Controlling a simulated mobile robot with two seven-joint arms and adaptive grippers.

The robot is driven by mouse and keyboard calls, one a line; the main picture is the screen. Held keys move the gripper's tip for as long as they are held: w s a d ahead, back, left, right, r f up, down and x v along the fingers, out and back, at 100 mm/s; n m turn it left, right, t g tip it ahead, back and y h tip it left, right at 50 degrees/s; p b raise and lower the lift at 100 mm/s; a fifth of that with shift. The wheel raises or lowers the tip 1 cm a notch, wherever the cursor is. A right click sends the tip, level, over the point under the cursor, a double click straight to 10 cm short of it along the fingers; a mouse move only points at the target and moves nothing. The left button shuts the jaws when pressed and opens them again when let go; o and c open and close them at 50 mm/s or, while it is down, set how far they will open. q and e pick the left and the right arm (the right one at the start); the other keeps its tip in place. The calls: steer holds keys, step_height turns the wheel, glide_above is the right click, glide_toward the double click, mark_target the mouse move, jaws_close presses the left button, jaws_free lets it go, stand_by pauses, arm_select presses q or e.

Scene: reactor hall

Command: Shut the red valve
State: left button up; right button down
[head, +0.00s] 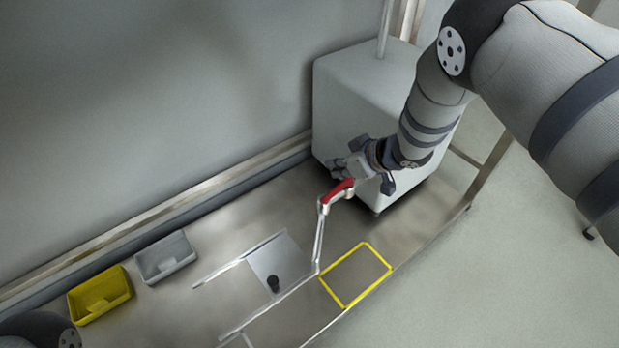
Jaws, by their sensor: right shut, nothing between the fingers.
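The red valve shows as a short red lever handle (337,191) beside a thin silver pipe (319,238) over the metal bench. The handle slants up to the right, towards my right gripper. My right gripper (343,166) is shut and empty, just above the upper end of the red handle in the picture. Whether its fingers touch the handle I cannot tell. The gripper partly hides the area behind the handle. My left gripper is not in view; only a dark part of my left arm shows at the bottom left corner.
A large pale box-shaped unit (350,85) stands behind my right gripper. A grey bin (166,257) and a yellow bin (100,295) sit at left along the wall. A yellow outlined square (345,306) is empty.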

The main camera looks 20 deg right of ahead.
mark_target(336, 191)
arm_select(q)
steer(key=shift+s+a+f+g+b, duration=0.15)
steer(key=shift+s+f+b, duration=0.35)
steer(key=shift+b, duration=0.3)
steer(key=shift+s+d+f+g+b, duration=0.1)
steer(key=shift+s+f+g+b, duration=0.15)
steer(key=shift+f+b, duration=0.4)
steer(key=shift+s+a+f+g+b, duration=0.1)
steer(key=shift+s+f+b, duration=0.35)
steer(key=shift+b, duration=0.45)
arm_select(e)
steer(key=shift+w+a+f, duration=0.2)
steer(key=shift+w+f, duration=0.15)
steer(key=shift+f, duration=0.9)
steer(key=shift+w+a+f, duration=0.2)
steer(key=shift+w+f, duration=0.15)
steer(key=shift+f, duration=0.9)
steer(key=shift+w+a+f, duration=0.2)
steer(key=shift+w+f, duration=0.15)
steer(key=shift+f, duration=0.9)
